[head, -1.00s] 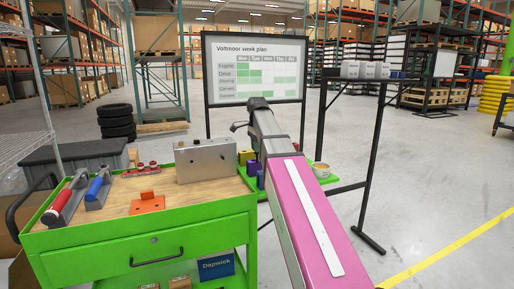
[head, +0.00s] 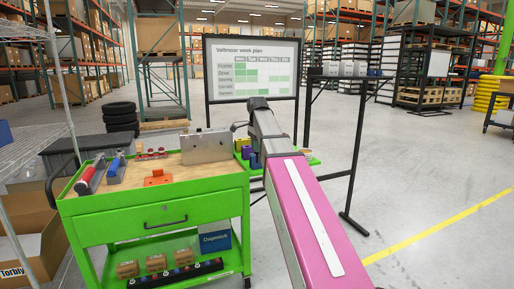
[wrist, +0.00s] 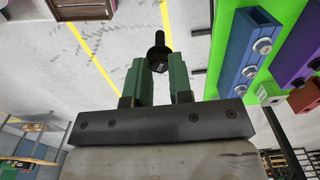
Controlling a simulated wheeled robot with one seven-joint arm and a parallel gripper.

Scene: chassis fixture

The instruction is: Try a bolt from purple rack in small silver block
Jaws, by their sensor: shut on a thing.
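My gripper (wrist: 160,68) has green fingers, seen in the wrist view, and is shut on a dark bolt (wrist: 158,54). The bolt's head is at the fingertips and its shank points away from the gripper. The purple rack (wrist: 297,48) is at the right of the wrist view with a bolt showing in it, apart from my gripper. It also shows small in the head view (head: 255,161), beside the cart. A silver block (head: 206,147) stands on the cart; I cannot tell whether it is the small one.
A blue rack (wrist: 247,45) with several bolts stands on a green surface (wrist: 272,75). The green cart (head: 155,205) carries red and blue clamps and an orange block (head: 157,178). A black stand (head: 357,140) with grey boxes is to the right.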

